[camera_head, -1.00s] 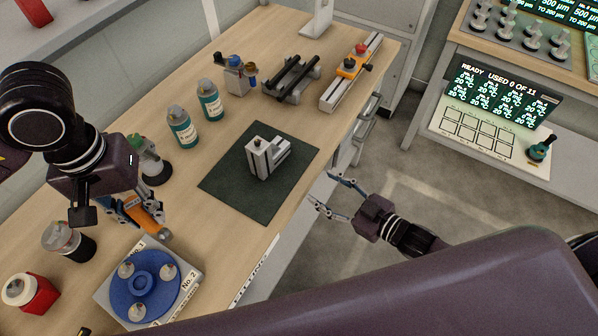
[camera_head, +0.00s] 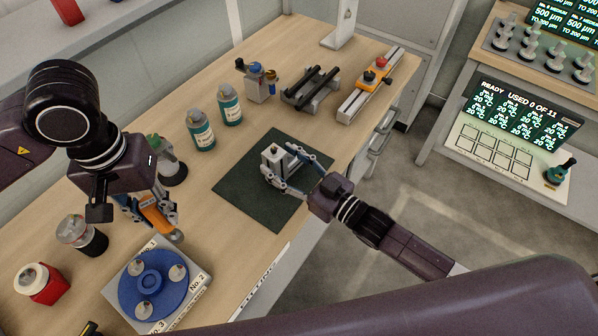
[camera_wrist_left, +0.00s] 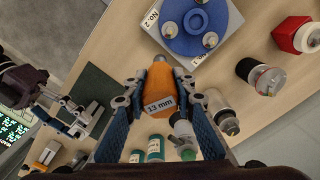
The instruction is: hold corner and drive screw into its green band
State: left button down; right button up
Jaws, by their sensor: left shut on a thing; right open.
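The grey metal corner (camera_head: 275,158) stands on the dark green mat (camera_head: 235,182), with a small brass-coloured screw (camera_head: 274,149) at its top. My right gripper (camera_head: 284,171) is open, its fingers on either side of the corner; contact cannot be told. My left gripper (camera_head: 150,208) is shut on an orange driver (camera_head: 158,217) marked "13 mm", also seen in the left wrist view (camera_wrist_left: 158,85). It holds the driver above the bench, left of the mat. The screw's green band cannot be made out.
A blue disc (camera_head: 133,287) with several metal pieces sits on a base at the front. Two teal bottles (camera_head: 201,130) stand behind the mat. A red-based container (camera_head: 42,284) and a dark jar (camera_head: 82,236) stand at the left. A black-barred stand (camera_head: 310,88) is at the back.

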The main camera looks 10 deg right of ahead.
jog(key=shift+x, duration=1.4)
grip_shut()
jog(key=shift+c, duration=1.6)
grip_release()
jog(key=shift+c, duration=0.3)
jog(key=c, duration=1)
grip_shut()
jog(key=shift+s+f, duration=0.1)
